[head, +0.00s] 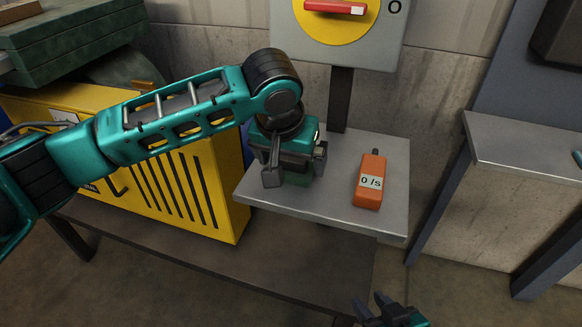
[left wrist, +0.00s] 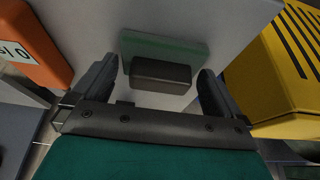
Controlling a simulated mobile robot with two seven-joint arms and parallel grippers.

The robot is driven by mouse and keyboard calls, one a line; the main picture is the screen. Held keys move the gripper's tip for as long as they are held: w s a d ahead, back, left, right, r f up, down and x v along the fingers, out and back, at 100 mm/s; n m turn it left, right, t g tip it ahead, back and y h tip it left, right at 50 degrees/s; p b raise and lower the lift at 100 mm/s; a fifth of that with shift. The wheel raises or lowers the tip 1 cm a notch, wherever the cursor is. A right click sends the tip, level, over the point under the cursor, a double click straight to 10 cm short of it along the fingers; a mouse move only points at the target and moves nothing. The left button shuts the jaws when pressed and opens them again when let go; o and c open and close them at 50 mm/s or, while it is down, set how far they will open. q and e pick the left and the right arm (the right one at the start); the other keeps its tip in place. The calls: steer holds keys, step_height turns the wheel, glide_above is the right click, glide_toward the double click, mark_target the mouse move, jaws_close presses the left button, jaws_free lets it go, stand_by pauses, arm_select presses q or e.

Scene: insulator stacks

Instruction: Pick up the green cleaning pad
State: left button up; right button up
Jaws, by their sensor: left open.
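The green cleaning pad (left wrist: 165,46) with a dark block-like grip (left wrist: 160,76) lies on the small grey shelf (head: 385,215). In the left wrist view it is ahead of my left gripper (left wrist: 157,72), with the dark grip between the two spread fingers. In the head view my left gripper (head: 296,170) points down over the pad and hides most of it; only a little green shows below. My left gripper is open, and I see no clear contact. My right gripper (head: 369,298) is at the bottom edge, its fingers apart and empty, away from the pad.
A yellow slotted box (head: 190,190) is close to the left. A post (head: 341,100) and a panel with a red switch (head: 335,7) rise behind.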

arm_select(q)
steer(key=shift+c, duration=0.4)
steer(key=c, duration=0.7)
steer(key=shift+r, duration=0.1)
steer(key=shift+r+p, duration=0.35)
steer(key=shift+r, duration=0.25)
step_height(320, 180, up, 3)
steer(key=shift+f+p, duration=0.1)
steer(key=shift+p, duration=0.45)
steer(key=s+a+p, duration=0.1)
steer(key=s+a, duration=0.1)
steer(key=s, duration=0.6)
steer(key=s+a+p, duration=0.1)
steer(key=s+a, duration=0.2)
steer(key=s, duration=0.6)
steer(key=shift+a+f, duration=0.3)
steer(key=shift+f, duration=0.05)
